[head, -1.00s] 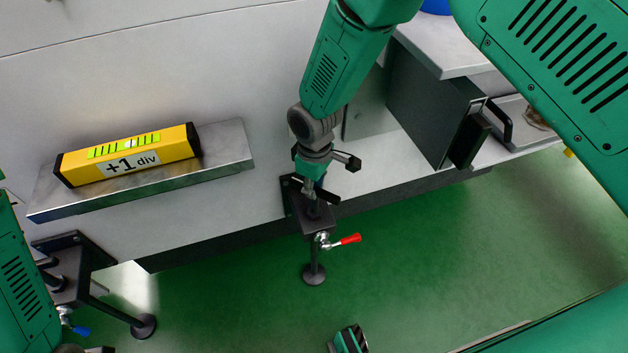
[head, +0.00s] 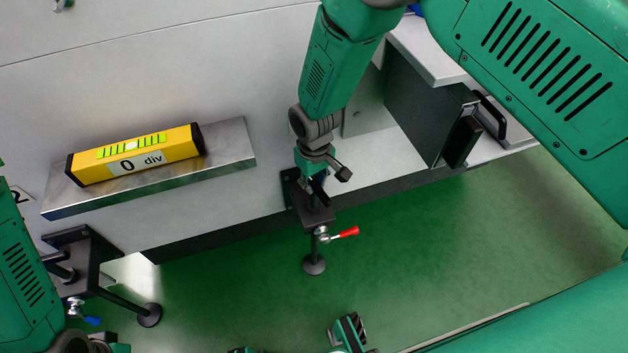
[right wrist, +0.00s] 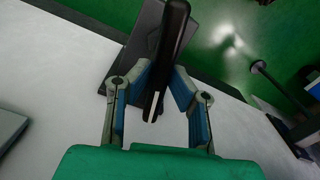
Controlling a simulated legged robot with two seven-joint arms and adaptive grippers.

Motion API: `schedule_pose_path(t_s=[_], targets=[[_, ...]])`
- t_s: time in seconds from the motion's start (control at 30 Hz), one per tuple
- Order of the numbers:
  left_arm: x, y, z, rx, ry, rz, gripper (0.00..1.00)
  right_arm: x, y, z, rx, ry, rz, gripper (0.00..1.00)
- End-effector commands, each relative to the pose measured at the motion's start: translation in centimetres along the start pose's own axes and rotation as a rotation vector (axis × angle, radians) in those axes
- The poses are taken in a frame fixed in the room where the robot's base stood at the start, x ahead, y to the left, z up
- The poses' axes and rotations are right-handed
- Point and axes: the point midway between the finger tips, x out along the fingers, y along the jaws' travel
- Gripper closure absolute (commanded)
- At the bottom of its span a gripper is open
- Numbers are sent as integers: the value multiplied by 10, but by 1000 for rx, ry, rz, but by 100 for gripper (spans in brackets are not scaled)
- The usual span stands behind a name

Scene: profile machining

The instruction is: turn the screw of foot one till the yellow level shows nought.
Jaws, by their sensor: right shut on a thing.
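The yellow level (head: 135,155) lies on a metal ledge at the left of the head view, and its label reads "0 div". The foot (head: 318,215) with the red-handled lever stands at the machine's lower edge; its number is not visible. My right gripper (head: 318,178) is at the top of this foot. In the right wrist view, its blue-padded fingers (right wrist: 160,88) are shut on a dark screw handle (right wrist: 172,45). Parts of my left gripper (head: 348,335) show at the bottom edge of the head view; its jaw opening is unclear.
A second foot (head: 95,265) with a blue-handled lever stands at the lower left, near a "2" label. The metal ledge (head: 225,150) projects from the pale machine side. A dark box-like cover (head: 425,115) is at the right. The green floor between the feet is clear.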

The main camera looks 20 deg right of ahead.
Motion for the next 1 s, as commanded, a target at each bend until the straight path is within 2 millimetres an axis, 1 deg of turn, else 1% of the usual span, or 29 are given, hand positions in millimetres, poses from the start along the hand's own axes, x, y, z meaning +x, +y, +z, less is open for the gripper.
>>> schedule_pose_path(t_s=[0.03, 0.27, 0.3, 0.33, 0.63, 0.73, 0.87, 1.0], targets=[[0, 0, 0, 0, 0, 0, 66, -1, 0, -3, 1, 7, 0, 100], [0, 0, 0, 0, 0, 0, 66, -1, 0, -3, 0, 7, 0, 100], [0, 0, 0, 0, 0, 0, 66, -1, 0, -3, -1, 7, 0, 70], [0, 0, 0, 0, 0, 0, 66, -1, 0, -3, -1, 7, 0, 64], [0, 0, 0, 0, 1, 0, 66, -1, 0, -1, -1, 3, 0, 64], [-1, 0, 2, 0, 2, 0, 66, -7, 0, -2, -1, 3, 0, 64], [-1, 0, 2, 0, 3, 0, 66, -26, 0, -2, -1, 4, 1, 64], [-1, 0, 2, 0, 3, 0, 66, -58, 0, -3, -1, 6, 2, 64]])
